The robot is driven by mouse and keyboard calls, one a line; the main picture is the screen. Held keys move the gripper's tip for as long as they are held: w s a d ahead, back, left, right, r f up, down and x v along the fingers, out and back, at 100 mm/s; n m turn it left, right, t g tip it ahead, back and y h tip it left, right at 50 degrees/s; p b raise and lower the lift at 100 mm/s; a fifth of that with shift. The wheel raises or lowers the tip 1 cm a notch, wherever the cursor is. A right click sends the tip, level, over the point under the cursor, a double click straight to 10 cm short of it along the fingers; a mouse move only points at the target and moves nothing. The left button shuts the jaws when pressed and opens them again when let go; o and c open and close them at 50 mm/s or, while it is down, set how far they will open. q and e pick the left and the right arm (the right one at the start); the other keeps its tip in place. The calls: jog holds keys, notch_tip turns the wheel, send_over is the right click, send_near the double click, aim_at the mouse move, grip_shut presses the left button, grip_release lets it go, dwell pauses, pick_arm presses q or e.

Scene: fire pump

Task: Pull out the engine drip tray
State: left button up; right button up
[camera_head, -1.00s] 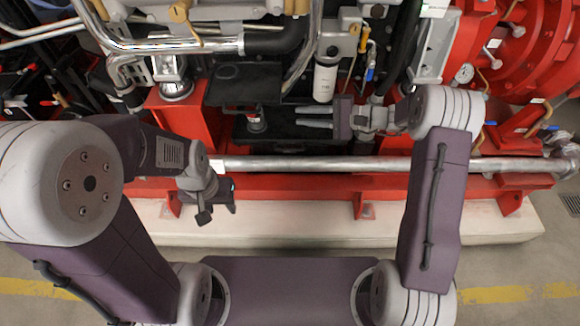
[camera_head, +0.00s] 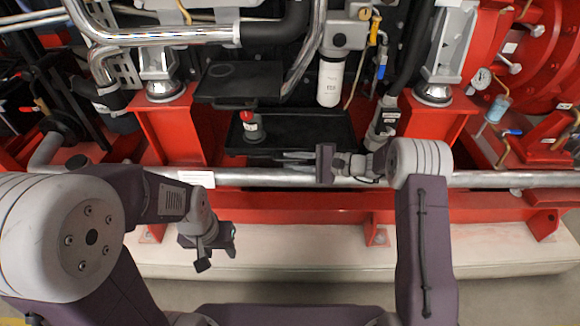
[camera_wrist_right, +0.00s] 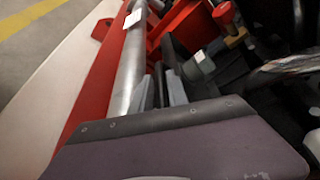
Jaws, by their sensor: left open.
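The drip tray is most likely the flat black tray (camera_head: 318,128) low under the engine, behind the silver pipe. My right gripper (camera_head: 290,157) reaches in from the right, with its grey fingers pointing left along the tray's front edge. In the right wrist view the fingers (camera_wrist_right: 161,92) lie beside the pipe with a narrow dark gap between them. I cannot tell whether the tray's edge is in that gap. My left gripper (camera_head: 222,244) is open and empty, in front of the red base rail, away from the tray.
The silver pipe (camera_head: 270,178) runs across just in front of the tray, above the red rail (camera_head: 290,206). A red-capped fitting (camera_head: 252,127) stands at the tray's left part. A white filter (camera_head: 331,82) hangs above.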

jog(key=shift+w+a, duration=0.15)
jog(key=shift+a, duration=0.3)
grip_shut()
dwell(1.1)
